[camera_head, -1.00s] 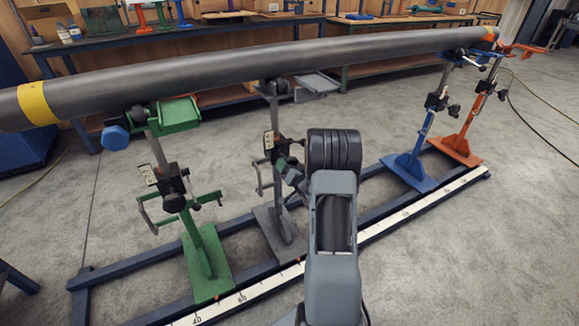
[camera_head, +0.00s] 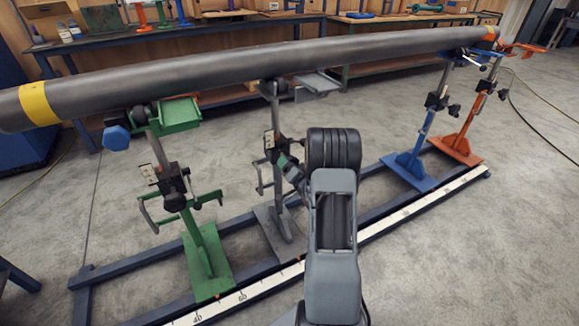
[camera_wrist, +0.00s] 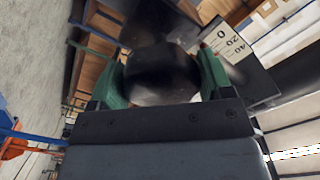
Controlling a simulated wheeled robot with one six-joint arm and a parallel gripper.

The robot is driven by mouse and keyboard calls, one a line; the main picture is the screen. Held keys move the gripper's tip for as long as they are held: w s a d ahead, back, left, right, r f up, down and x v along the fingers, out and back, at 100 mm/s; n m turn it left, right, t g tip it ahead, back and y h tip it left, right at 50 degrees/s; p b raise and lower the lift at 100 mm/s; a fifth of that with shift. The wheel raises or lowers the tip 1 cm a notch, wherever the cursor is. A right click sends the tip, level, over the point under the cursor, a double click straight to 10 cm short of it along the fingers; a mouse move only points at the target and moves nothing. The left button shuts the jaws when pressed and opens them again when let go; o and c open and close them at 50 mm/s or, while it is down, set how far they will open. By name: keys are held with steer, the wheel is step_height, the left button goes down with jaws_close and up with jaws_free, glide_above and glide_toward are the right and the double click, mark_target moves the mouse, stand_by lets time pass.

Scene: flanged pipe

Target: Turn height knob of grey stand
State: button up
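The grey stand (camera_head: 275,120) is upright under the pipe, with a dark clamp block and a small white scale plate (camera_head: 269,140) on its post. My gripper (camera_head: 285,163) reaches to this clamp from the right, and one green finger shows there. In the wrist view, a dark round knob (camera_wrist: 160,80) fills the space between my gripper's two green fingers (camera_wrist: 162,68). Both fingers appear to touch its sides, so the gripper looks shut on the height knob. My wrist hides most of the knob in the head view. The scale plate (camera_wrist: 236,50) shows large numbers.
A long dark pipe (camera_head: 240,70) lies across the stands. A green stand (camera_head: 205,250) with a crank handle is to the left; blue (camera_head: 412,160) and orange (camera_head: 465,140) stands are to the right. A floor rail with a ruler (camera_head: 255,290) runs in front.

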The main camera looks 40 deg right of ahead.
steer(key=o, duration=0.4)
steer(key=shift+o, duration=0.2)
steer(key=s+a+p, duration=0.2)
steer(key=s, duration=1.1)
steer(key=shift+s, duration=0.3)
